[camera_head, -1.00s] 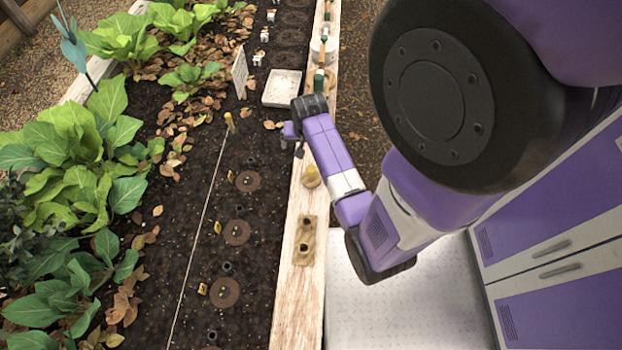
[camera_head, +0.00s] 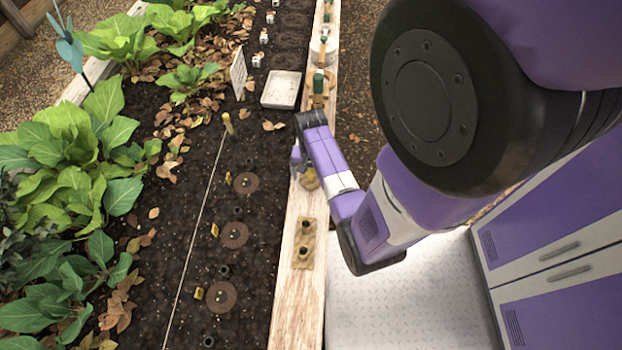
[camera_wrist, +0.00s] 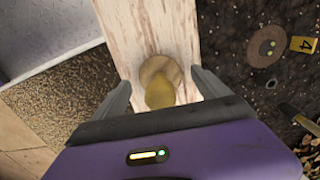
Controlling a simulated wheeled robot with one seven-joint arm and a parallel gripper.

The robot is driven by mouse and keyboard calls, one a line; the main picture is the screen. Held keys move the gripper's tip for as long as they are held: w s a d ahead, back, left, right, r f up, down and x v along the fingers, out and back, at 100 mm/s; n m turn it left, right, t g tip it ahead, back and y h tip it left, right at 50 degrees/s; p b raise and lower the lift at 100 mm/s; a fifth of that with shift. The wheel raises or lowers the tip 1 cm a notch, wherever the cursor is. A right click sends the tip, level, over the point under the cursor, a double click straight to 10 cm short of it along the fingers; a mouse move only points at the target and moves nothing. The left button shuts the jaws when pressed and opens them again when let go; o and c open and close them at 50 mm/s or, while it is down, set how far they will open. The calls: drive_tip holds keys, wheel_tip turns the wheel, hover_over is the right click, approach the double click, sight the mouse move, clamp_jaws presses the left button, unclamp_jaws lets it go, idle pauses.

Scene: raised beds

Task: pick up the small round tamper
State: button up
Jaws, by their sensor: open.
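The small round tamper (camera_wrist: 159,88) stands on the wooden edge board of the bed, with a round tan base and a yellowish knob towards my wrist camera. In the head view the tamper (camera_head: 311,180) shows just below my wrist, partly hidden by it. My gripper (camera_wrist: 161,86) is open, with one finger to the left and one to the right of the tamper in the wrist view. The tamper appears between the fingers, with gaps on both sides. My gripper (camera_head: 297,165) is mostly hidden behind my wrist in the head view.
A wooden block with two holes (camera_head: 304,243) lies on the same board (camera_head: 296,310), nearer me. Green-handled tools (camera_head: 318,82) lie farther along it. A white tray (camera_head: 281,90) and brown discs (camera_head: 221,296) lie on the soil to the left.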

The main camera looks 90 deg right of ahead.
drive_tip(key=shift+f, duration=0.1)
drive_tip(key=c, duration=1.6)
drive_tip(key=shift+c, duration=0.2)
wheel_tip(320, 180, up, 20)
drive_tip(key=p, duration=0.5)
drive_tip(key=o, duration=1)
drive_tip(key=c, duration=0.6)
drive_tip(key=shift+c, duration=0.2)
